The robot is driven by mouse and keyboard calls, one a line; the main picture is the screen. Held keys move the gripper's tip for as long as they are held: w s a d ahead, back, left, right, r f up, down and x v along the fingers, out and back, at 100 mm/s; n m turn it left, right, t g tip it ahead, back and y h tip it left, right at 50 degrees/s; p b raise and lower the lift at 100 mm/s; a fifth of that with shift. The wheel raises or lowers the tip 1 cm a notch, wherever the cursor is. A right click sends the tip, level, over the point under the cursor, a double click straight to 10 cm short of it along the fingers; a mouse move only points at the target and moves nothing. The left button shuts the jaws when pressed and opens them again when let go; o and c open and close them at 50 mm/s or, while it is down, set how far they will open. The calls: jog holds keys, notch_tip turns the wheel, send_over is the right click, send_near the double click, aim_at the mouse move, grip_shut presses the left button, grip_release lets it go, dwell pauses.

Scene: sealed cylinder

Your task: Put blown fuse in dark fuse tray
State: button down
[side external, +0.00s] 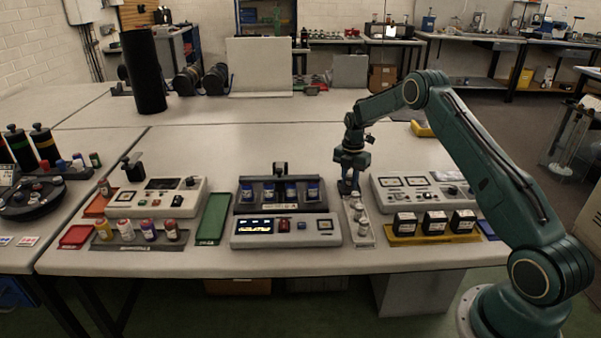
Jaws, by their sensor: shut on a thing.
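My gripper (351,186) points down at the far end of a narrow pale strip (359,232) with several round light pieces on it. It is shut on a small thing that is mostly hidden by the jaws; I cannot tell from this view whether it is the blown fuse. Whether the held thing still touches the strip is also unclear. No tray is clearly marked as the dark fuse tray. A dark rack (250,207) with several blue cylinders stands left of the strip, and a flat dark grey tray (112,244) with several coloured cylinders lies farther left.
A console with a lit screen (286,232) is left of the strip. A yellow tray (400,239) with three black boxes and a grey panel (408,190) are right. A green tray (213,220) lies left. A tall black cylinder (143,72) stands behind; the middle table is clear.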

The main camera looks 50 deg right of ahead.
aim_at(350, 175)
jog(key=shift+f, duration=0.15)
jog(key=c, duration=1.5)
grip_release()
notch_tip(350, 175, up, 11)
jog(key=shift+f, duration=0.1)
jog(key=shift+r, duration=0.75)
